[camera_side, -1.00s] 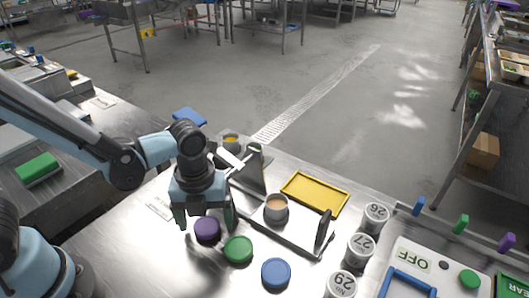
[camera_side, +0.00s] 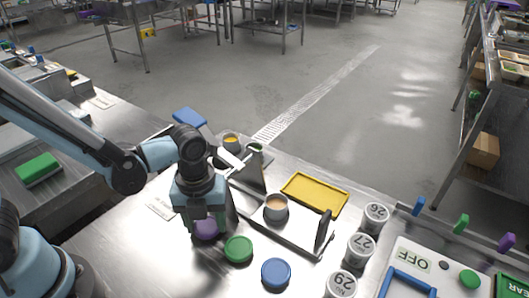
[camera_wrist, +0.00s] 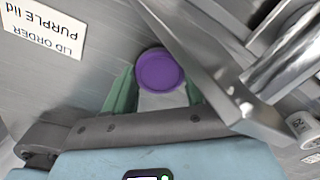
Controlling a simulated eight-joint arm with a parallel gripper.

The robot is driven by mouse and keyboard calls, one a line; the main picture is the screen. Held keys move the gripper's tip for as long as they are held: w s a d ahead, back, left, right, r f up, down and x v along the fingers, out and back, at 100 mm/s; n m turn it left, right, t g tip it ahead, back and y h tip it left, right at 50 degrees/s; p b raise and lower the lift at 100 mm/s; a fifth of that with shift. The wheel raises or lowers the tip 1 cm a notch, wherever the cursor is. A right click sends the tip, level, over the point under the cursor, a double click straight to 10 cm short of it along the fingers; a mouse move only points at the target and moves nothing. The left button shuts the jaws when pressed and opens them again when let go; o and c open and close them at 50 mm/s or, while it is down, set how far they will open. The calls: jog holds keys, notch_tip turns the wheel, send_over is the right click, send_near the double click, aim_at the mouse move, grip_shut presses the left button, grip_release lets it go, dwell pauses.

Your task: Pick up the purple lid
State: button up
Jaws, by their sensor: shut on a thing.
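The purple lid (camera_side: 206,230) lies at table level under my gripper in the side view, partly hidden by the fingers. My gripper (camera_side: 207,222) points down and is shut on the lid, with a green finger at each side. In the wrist view the round purple lid (camera_wrist: 160,70) sits between the green fingertips (camera_wrist: 157,92). Whether it is clear of the table, I cannot tell. A card (camera_wrist: 42,28) reading "LID ORDER PURPLE lid" lies to the left in the wrist view.
A green lid (camera_side: 238,249) and a blue lid (camera_side: 276,272) lie to the right on the steel table. A cup (camera_side: 276,207) with brown contents stands on the metal fixture behind them. A yellow tray (camera_side: 315,194) and numbered canisters (camera_side: 360,249) are farther right.

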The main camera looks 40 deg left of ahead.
aim_at(206, 225)
jog(key=shift+r, duration=0.7)
notch_tip(206, 225, up, 3)
jog(key=shift+f, duration=0.15)
jog(key=s+d+r, duration=0.6)
jog(key=s+d, duration=0.1)
jog(key=s, duration=0.1)
jog(key=w+d+r, duration=0.3)
jog(key=w, duration=0.6)
jog(key=shift+w+f, duration=1.05)
jog(key=shift+w, duration=0.55)
jog(key=shift+w+f, duration=1)
jog(key=shift+w, duration=0.65)
jog(key=shift+w+f, duration=1.05)
jog(key=shift+w, duration=0.55)
jog(key=shift+f, duration=0.7)
